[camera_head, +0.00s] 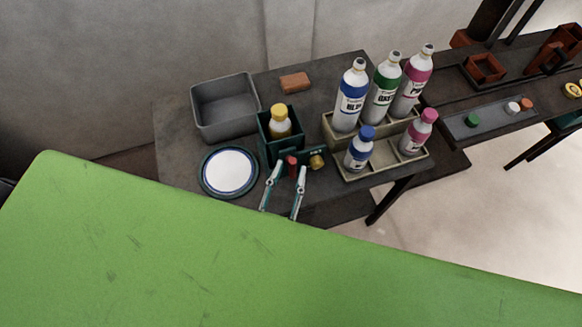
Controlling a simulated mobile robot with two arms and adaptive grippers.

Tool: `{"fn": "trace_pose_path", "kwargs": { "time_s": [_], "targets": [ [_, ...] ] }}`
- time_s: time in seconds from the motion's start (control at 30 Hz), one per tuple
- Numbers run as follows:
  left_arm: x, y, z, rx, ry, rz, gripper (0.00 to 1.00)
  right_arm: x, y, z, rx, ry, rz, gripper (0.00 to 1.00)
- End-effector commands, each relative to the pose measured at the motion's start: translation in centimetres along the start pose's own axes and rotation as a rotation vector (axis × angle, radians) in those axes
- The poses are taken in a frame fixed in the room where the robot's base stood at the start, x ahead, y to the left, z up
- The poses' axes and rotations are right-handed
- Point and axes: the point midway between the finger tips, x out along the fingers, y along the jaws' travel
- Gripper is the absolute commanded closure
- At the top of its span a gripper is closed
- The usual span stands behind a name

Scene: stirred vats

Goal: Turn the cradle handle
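The cradle (266,150) is a dark green box on the grey table, holding a bottle with a yellow cap (279,122). On its front side is a small red grip (291,161), which looks like the handle, with a brass-coloured knob (317,161) just right of it. My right gripper (289,169) is in front of the cradle, its two pale fingers apart on either side of the red grip. A gap shows between the fingers; I cannot tell whether either touches the grip. My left gripper is not in view.
A round white plate with a blue rim (229,171) lies left of the gripper. A grey bin (224,103) and a brown block (294,82) stand behind. A beige rack (352,169) with several bottles is close on the right. A second dark table (455,100) holds trays.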

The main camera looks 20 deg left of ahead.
Motion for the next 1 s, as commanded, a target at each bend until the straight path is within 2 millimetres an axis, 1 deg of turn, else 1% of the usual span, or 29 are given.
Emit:
{"fn": "trace_pose_path", "kwargs": {
  "time_s": [0.03,0.1,0.2,0.47,0.5,0.57,0.6,1.0],
  "targets": [
    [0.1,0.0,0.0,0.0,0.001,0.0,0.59,0.6,0.0,0.0,0.0,-0.001,0.0,0.7],
    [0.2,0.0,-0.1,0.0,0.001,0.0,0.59,1.2,0.0,0.0,0.0,0.0,-0.001,0.7],
    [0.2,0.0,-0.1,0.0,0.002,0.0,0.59,1.6,0.0,-0.1,0.0,0.001,-0.001,0.7],
    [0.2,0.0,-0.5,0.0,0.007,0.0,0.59,1.8,0.0,0.0,0.001,0.001,0.0,0.7],
    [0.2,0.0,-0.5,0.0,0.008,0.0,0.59,1.7,0.0,0.0,0.001,0.001,0.0,0.75],
    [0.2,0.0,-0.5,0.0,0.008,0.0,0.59,1.7,0.0,0.0,0.001,0.001,0.0,0.91],
    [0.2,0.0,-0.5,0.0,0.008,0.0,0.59,1.7,0.0,0.0,0.001,0.001,0.0,1.0],
    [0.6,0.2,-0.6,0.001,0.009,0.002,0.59,1.7,0.0,-0.2,-0.027,-0.018,-0.001,1.0]
  ]
}}
